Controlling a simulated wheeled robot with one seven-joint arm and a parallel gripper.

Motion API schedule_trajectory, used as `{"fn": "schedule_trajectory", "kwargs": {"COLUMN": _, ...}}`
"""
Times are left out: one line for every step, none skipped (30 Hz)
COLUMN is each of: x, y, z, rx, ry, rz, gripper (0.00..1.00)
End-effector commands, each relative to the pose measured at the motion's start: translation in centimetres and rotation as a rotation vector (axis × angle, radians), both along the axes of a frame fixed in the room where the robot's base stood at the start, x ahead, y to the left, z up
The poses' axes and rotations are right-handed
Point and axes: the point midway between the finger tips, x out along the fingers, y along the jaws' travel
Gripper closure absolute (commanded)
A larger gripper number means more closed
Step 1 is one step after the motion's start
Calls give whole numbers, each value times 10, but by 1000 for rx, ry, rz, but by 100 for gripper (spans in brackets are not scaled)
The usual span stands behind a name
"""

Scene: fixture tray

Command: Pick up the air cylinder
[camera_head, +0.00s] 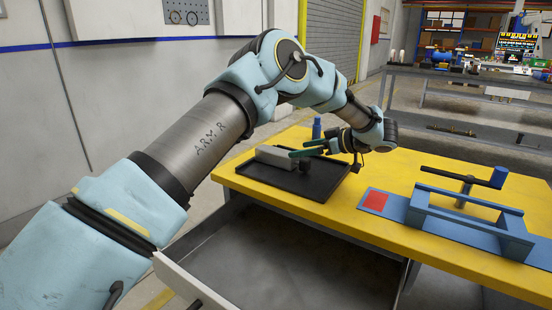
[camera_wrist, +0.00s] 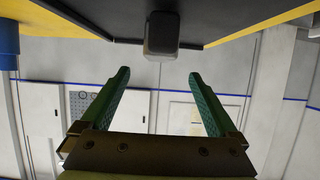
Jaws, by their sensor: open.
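In the head view a grey, blocky body with a dark round end piece, which looks like the air cylinder (camera_head: 277,156), lies on a black tray (camera_head: 325,185). My gripper (camera_head: 297,149) is over the tray, with its two green fingers apart and pointing left, close to the grey body. In the wrist view the fingers of my gripper (camera_wrist: 158,75) are spread with nothing between them. A dark grey block (camera_wrist: 162,36) shows just beyond the fingertips; I cannot tell which part of the cylinder it is.
A blue upright cylinder (camera_head: 316,127) stands behind the tray. A blue fixture with a handle (camera_head: 465,205) and a red square (camera_head: 375,200) stand right of the tray on the yellow table (camera_head: 400,170). An open grey drawer (camera_head: 285,262) is below the table's front.

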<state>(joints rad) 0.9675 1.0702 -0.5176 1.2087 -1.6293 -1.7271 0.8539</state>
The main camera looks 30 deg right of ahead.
Motion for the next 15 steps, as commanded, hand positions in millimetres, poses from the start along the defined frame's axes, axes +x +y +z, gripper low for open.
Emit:
{"fn": "schedule_trajectory", "kwargs": {"x": 6, "y": 4, "z": -1, "rx": 0, "ry": -1, "rz": 2, "gripper": 5}}
{"fn": "schedule_trajectory", "kwargs": {"x": 10, "y": 6, "z": -2, "rx": 1, "ry": -2, "rz": 2, "gripper": 5}}
{"fn": "schedule_trajectory", "kwargs": {"x": 14, "y": 8, "z": -4, "rx": 0, "ry": -2, "rz": 3, "gripper": 5}}
{"fn": "schedule_trajectory", "kwargs": {"x": 18, "y": 11, "z": -6, "rx": 1, "ry": -3, "rz": 3, "gripper": 5}}
{"fn": "schedule_trajectory", "kwargs": {"x": 23, "y": 13, "z": -8, "rx": -1, "ry": -3, "rz": 3, "gripper": 5}}
{"fn": "schedule_trajectory", "kwargs": {"x": 28, "y": 16, "z": -11, "rx": -2, "ry": -3, "rz": 3, "gripper": 5}}
{"fn": "schedule_trajectory", "kwargs": {"x": 32, "y": 18, "z": -12, "rx": -2, "ry": -3, "rz": 2, "gripper": 5}}
{"fn": "schedule_trajectory", "kwargs": {"x": 35, "y": 19, "z": -14, "rx": -2, "ry": -3, "rz": 2, "gripper": 5}}
{"fn": "schedule_trajectory", "kwargs": {"x": 38, "y": 21, "z": -16, "rx": -2, "ry": -4, "rz": 2, "gripper": 5}}
{"fn": "schedule_trajectory", "kwargs": {"x": 40, "y": 22, "z": -17, "rx": -3, "ry": -4, "rz": 1, "gripper": 5}}
{"fn": "schedule_trajectory", "kwargs": {"x": 42, "y": 23, "z": -17, "rx": -3, "ry": -4, "rz": 0, "gripper": 5}}
{"fn": "schedule_trajectory", "kwargs": {"x": 44, "y": 24, "z": -18, "rx": -3, "ry": -4, "rz": 0, "gripper": 5}}
{"fn": "schedule_trajectory", "kwargs": {"x": 45, "y": 25, "z": -19, "rx": -3, "ry": -4, "rz": 0, "gripper": 5}}
{"fn": "schedule_trajectory", "kwargs": {"x": 47, "y": 25, "z": -20, "rx": -2, "ry": -3, "rz": -1, "gripper": 5}}
{"fn": "schedule_trajectory", "kwargs": {"x": 49, "y": 27, "z": -22, "rx": -2, "ry": -3, "rz": 0, "gripper": 5}}
